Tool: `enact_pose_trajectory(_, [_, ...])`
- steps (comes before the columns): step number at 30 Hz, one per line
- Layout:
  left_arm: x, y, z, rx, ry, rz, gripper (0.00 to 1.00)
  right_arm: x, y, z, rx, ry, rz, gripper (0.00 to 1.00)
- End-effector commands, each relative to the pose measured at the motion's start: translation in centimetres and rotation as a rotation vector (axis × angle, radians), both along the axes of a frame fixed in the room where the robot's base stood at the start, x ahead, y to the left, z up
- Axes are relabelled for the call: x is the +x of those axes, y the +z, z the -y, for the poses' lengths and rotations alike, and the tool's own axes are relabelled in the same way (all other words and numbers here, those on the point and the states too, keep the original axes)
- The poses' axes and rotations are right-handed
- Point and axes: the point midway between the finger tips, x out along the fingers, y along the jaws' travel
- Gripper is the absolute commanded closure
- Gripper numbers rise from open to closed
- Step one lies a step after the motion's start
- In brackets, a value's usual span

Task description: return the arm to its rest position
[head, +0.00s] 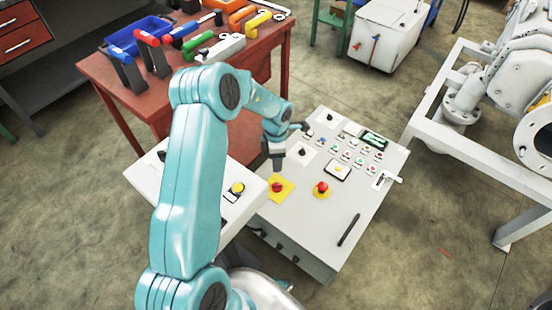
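My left arm, light blue, rises from the bottom left and bends over the control panel. Its gripper (278,164) points down just above a red button on a yellow square plate (278,188). The fingers show as one narrow grey block, too small to tell open from shut. I cannot tell whether the tip touches the button. I see nothing held in it. My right gripper is not in view.
The grey control panel (335,225) carries a second red button (322,188), knobs, small buttons and a dark handle (349,230). A red-brown table (110,85) with coloured tools and a blue bin (137,34) stands behind. White framed machinery (478,150) stands right.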

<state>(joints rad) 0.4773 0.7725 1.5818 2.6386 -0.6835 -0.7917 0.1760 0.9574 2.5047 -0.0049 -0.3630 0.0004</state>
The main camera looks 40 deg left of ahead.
Motion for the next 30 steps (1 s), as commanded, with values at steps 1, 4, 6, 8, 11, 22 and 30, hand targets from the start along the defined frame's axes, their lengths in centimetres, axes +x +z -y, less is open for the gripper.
enact_pose_trajectory(1, [0.0, 0.0, 0.0, 0.0, 0.0, 0.0, 0.34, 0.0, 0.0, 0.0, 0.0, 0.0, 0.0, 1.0])
enact_pose_trajectory(4, [0.0, 0.0, 0.0, 0.0, 0.0, 0.0, 0.34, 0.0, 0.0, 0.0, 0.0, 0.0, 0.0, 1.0])
enact_pose_trajectory(6, [0.0, 0.0, 0.0, 0.0, 0.0, 0.0, 0.34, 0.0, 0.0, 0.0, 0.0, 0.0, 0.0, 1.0])
enact_pose_trajectory(8, [0.0, 0.0, 0.0, 0.0, 0.0, 0.0, 0.34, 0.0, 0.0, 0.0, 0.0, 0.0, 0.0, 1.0])
enact_pose_trajectory(11, [0.0, 0.0, 0.0, 0.0, 0.0, 0.0, 0.34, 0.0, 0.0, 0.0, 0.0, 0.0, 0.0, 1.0])
enact_pose_trajectory(22, [-3.6, -0.1, 7.7, 0.088, -0.511, -0.147, 0.34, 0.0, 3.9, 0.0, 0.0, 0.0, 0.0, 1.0])
enact_pose_trajectory(30, [-7.1, -1.5, 12.4, 0.238, -1.252, -0.132, 0.34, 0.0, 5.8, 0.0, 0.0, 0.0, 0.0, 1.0])
